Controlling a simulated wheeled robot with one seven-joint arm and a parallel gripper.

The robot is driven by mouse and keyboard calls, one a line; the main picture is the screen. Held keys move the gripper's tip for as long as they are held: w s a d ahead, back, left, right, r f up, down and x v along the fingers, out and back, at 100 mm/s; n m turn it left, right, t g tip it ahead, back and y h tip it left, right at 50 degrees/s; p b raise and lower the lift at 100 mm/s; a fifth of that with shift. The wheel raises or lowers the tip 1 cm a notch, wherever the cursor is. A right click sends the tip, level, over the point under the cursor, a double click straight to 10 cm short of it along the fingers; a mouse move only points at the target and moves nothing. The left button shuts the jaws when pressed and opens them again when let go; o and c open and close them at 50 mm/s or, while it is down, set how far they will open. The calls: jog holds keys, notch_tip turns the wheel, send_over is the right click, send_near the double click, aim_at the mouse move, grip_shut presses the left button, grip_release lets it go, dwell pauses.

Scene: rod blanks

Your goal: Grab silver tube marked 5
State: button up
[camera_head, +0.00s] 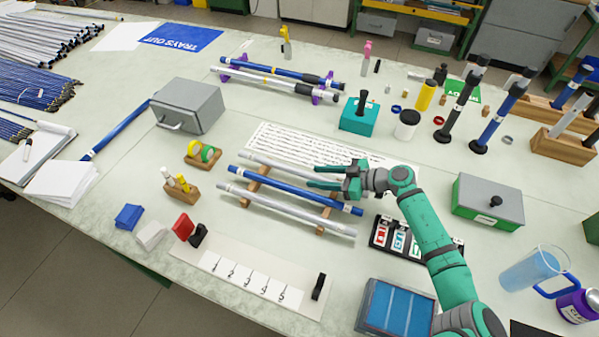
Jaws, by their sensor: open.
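Two silver tubes and a blue tube lie across wooden rests in the middle of the table. The rear silver tube (268,161) runs toward my gripper, and its right part is partly hidden there. The blue tube (290,188) lies between the silver ones. The front silver tube (285,210) is in full view. Any number on the tubes is too small to read, so I cannot tell which is marked 5. My gripper (313,177) is open, fingers pointing left, over or near the right part of the rear silver tube. I see nothing between its fingers; contact is unclear.
A white board numbered 1 to 5 (255,283) lies in front of the rests. A printed sheet (285,142) lies behind them. A grey box (190,106), a teal box (359,119) and a green box (488,205) stand around. Upright rods (460,105) stand back right.

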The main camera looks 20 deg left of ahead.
grip_shut()
jog(key=shift+r, duration=0.15)
